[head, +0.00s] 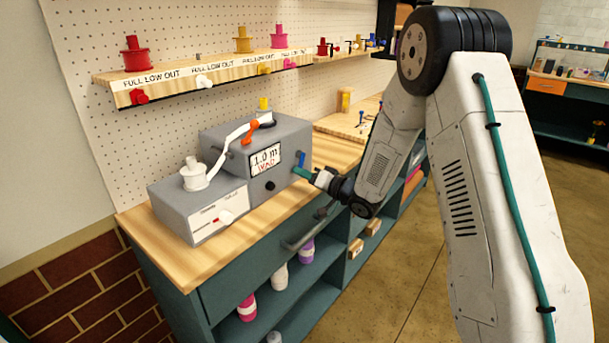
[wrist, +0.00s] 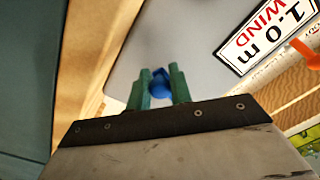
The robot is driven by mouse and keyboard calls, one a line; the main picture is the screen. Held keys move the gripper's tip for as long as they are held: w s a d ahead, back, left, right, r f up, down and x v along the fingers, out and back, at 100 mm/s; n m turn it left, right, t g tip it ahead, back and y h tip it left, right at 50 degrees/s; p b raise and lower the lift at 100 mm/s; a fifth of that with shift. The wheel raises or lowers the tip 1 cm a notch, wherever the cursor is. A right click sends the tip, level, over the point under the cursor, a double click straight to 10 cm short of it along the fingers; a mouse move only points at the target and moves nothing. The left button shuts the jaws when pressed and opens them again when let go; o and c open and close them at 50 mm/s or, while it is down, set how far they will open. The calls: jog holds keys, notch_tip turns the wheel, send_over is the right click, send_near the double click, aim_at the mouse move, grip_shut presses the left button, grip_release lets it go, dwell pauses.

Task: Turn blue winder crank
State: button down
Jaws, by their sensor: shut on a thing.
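The winder (head: 215,170) is a grey box unit on the wooden bench top, with a display reading "1.0 m WIND" (head: 265,161). Its blue crank (head: 301,168) shows at the box's right side, and in the wrist view it is a round blue knob (wrist: 160,82) against the grey face. My gripper (head: 310,174) reaches it from the right. In the wrist view my green fingers (wrist: 158,88) are shut on the blue crank, one on each side. Most of the crank's arm is hidden behind the fingers.
A white spool (head: 193,175) stands on the winder's lower left part, with white ribbon running to an orange piece (head: 250,132). A drawer handle (head: 305,232) juts from the bench (head: 235,228) below my gripper. A shelf with colored spools (head: 243,40) hangs above.

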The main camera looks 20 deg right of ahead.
jog(key=c, duration=1.3)
grip_release()
jog(key=shift+w+d+r, duration=0.1)
jog(key=shift+d+r, duration=0.05)
jog(key=shift+o, duration=0.2)
jog(key=v, duration=0.7)
jog(key=shift+s+d, duration=0.2)
jog(key=shift+s, duration=0.15)
